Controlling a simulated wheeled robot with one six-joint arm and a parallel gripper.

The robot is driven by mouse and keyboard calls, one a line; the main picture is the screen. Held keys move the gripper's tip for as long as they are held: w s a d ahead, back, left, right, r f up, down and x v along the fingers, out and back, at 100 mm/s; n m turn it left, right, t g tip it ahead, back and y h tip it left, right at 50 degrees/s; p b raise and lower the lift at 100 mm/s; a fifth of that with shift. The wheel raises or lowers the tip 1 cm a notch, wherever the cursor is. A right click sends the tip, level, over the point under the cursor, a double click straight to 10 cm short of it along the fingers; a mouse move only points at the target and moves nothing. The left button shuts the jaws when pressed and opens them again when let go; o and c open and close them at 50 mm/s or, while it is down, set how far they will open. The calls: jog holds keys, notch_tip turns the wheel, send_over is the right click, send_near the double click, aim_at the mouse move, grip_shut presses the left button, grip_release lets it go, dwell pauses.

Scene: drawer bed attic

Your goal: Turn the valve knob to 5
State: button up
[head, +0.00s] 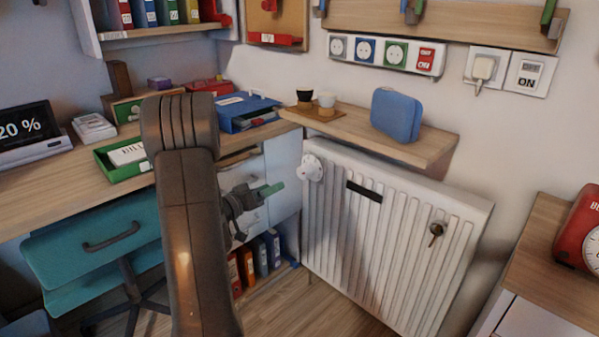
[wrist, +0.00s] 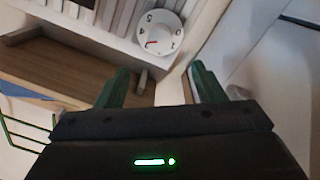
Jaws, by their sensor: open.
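The valve knob (head: 312,168) is a round white knob at the upper left corner of the white radiator (head: 385,225). In the wrist view the knob (wrist: 160,33) shows its face, with dark marks around the rim and a small red mark at the lower left.
A wooden shelf (head: 430,150) with a blue case (head: 397,115) and two small cups juts out above the radiator. A desk with a green tray (head: 125,160) stands at left. A wooden cabinet (head: 545,235) with a red device is at right.

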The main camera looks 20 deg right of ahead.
aim_at(301, 173)
jog(key=w+d+n, duration=0.1)
jog(key=d+n, duration=0.3)
jog(key=n, duration=0.5)
jog(key=w+d+n, duration=0.2)
jog(key=d+n, duration=0.2)
jog(key=n, duration=0.5)
jog(key=w+d+n+p, duration=0.1)
jog(key=d+n, duration=0.4)
jog(key=n, duration=0.5)
jog(key=shift+w, duration=0.2)
jog(key=c, duration=1)
